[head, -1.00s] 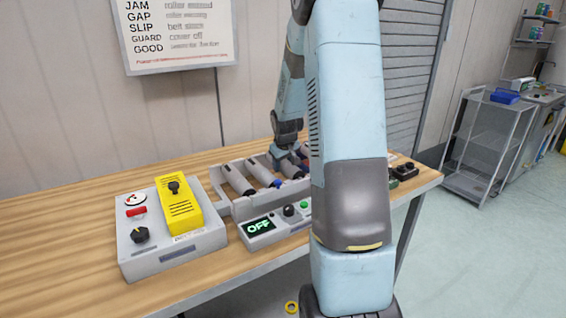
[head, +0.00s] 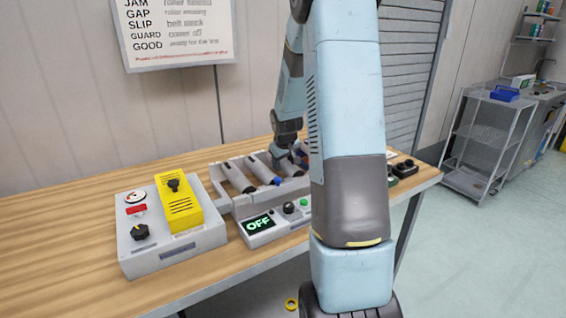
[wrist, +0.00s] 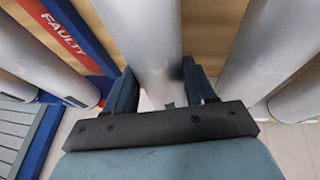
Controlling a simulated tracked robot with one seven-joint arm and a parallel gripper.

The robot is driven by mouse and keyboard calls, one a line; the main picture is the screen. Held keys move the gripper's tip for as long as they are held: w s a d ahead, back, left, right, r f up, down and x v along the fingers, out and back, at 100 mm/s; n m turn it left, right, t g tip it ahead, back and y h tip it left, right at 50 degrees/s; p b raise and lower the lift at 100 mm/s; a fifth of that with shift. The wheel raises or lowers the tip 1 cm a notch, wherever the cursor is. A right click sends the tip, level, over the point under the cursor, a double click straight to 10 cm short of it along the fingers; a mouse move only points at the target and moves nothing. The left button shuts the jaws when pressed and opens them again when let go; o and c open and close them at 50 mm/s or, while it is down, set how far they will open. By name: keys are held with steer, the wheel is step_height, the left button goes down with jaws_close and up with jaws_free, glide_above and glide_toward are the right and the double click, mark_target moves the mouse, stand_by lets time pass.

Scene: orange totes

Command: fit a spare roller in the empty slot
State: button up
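A pale grey roller (wrist: 152,40) runs between the two fingers of my gripper (wrist: 160,88) in the wrist view. Both fingertips lie close against its sides, and I see no clear gap. Its ends are not clear, so I cannot tell whether it is seated. Other rollers lie either side, one at left (wrist: 112,18) and one at right (wrist: 268,50). In the head view my gripper (head: 291,158) is down at the grey roller frame (head: 222,192), partly hidden behind my arm. Rollers (head: 238,177) sit across the frame's left part. Its right part is hidden.
A blue and red holder marked FAULTY (wrist: 66,32) is at left in the wrist view. A grey box (head: 172,248) with a yellow cover (head: 181,212) stands left. The table's left side is bare.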

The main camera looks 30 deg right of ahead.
steer(key=o, duration=0.5)
steer(key=shift+r, duration=0.1)
steer(key=v, duration=1.3)
steer(key=shift+s+r, duration=0.15)
steer(key=shift+r, duration=0.1)
steer(key=shift+a, duration=0.15)
steer(key=s+a+r, duration=0.9)
steer(key=s+a, duration=0.2)
steer(key=s, duration=0.2)
steer(key=s+a, duration=0.2)
steer(key=s, duration=0.3)
steer(key=s+a+y, duration=0.1)
steer(key=s+a, duration=0.2)
steer(key=s, duration=0.2)
steer(key=s+a+t+y, duration=0.1)
steer(key=s+a, duration=0.1)
steer(key=s, duration=0.3)
steer(key=shift+s+a+r+m, duration=0.2)
steer(key=shift+s+r+m, duration=0.05)
steer(key=shift+r+m, duration=0.15)
